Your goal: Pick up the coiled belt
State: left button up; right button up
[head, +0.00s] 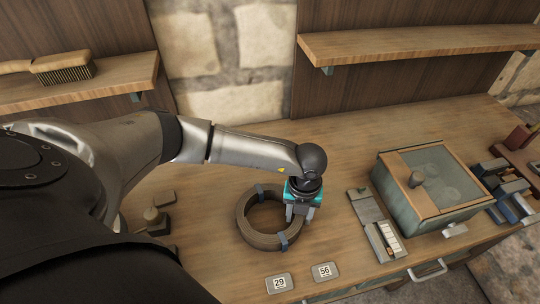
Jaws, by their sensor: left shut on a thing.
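The coiled belt (262,239) is a dark brown ring with blue ties, lying on the wooden workbench in the head view. My left gripper (299,213) reaches down from above onto the right side of the coil. Its fingers are shut on the coil's right rim. The part of the rim under the gripper is partly hidden. The coil looks flat on the bench; I cannot tell whether it is raised at all. My right gripper is not in view.
Number cards 29 (279,283) and 56 (325,271) lie near the bench's front edge. A glass-lidded box (428,226) and a small grey case (376,226) stand right. A stamp-like object (155,221) is left. Shelves with a brush (62,67) are behind.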

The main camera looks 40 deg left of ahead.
pick_arm(q)
grip_shut()
jog(key=shift+r, duration=0.1)
dwell(0.7)
